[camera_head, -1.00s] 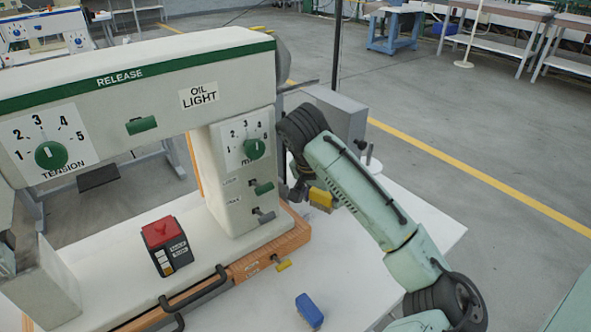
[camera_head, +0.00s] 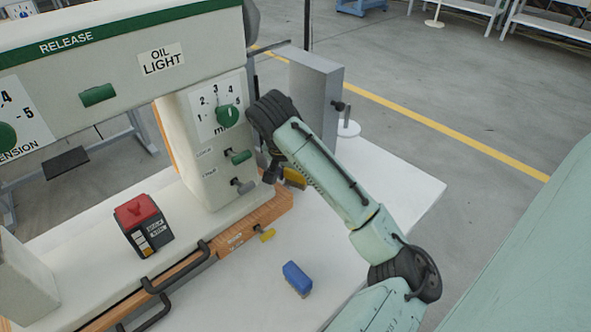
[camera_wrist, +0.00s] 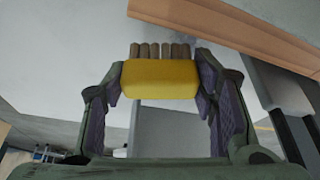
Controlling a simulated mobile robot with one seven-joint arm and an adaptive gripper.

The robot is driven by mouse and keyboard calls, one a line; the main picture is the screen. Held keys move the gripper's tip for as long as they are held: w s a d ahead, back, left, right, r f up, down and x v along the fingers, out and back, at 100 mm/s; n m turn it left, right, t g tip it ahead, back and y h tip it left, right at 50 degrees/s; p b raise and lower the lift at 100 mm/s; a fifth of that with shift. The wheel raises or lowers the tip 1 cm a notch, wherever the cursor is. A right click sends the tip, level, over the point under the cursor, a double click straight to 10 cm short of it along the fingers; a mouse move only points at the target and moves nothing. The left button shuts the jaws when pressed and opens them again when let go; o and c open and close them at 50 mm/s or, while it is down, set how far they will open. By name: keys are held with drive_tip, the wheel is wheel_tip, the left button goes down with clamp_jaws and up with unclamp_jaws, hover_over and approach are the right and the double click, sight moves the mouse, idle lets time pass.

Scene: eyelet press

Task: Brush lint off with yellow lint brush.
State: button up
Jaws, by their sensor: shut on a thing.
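The yellow lint brush (camera_wrist: 160,79) is between the two fingers of my gripper (camera_wrist: 160,85) in the wrist view. Its row of brown bristles (camera_wrist: 161,51) points away from the palm, toward a pale surface. My gripper is shut on the brush. In the head view only part of the yellow brush (camera_head: 294,178) shows beside my arm, next to the lower right of the machine column (camera_head: 208,160). My fingers are mostly hidden there by the arm. I cannot tell whether the bristles touch anything. No lint can be made out.
A blue block-shaped brush (camera_head: 297,278) lies on the white table (camera_head: 395,195). A red-topped box (camera_head: 143,222) stands on the machine's bed. A grey box (camera_head: 315,95) stands behind my arm.

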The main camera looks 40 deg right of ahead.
drive_tip(key=shift+f+b, duration=0.5)
drive_tip(key=shift+f, duration=0.55)
idle(0.6)
drive_tip(key=shift+w, duration=0.1)
